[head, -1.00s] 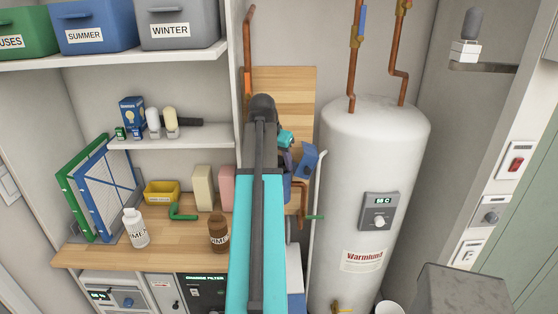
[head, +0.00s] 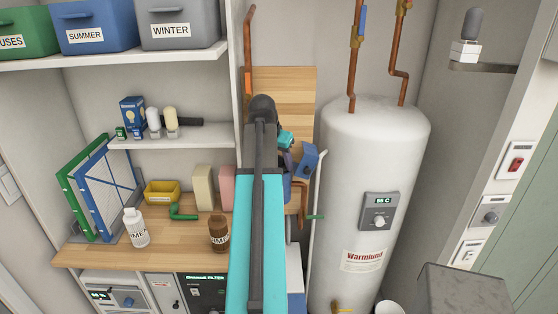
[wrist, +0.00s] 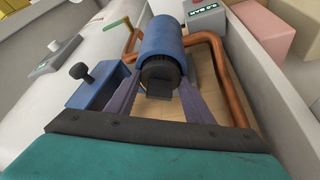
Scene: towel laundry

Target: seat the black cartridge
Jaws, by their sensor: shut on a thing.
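The black cartridge (wrist: 161,82) is in the wrist view, a dark ribbed round body with a flat block on the near side. My gripper (wrist: 160,88) is shut on it, with one purple-grey finger along each side. The cartridge is at the near end of a blue cylindrical housing (wrist: 163,38) and in line with it. How deep it sits in the housing, and whether it is fully in, cannot be told from here. In the head view my arm covers most of this spot.
A copper pipe (wrist: 226,70) bends round the housing on the right. A blue box with a black knob (wrist: 92,92) is close on the left. A white water heater (head: 372,150) stands right of my arm. A wooden worktop (head: 150,258) with bottles is on the left.

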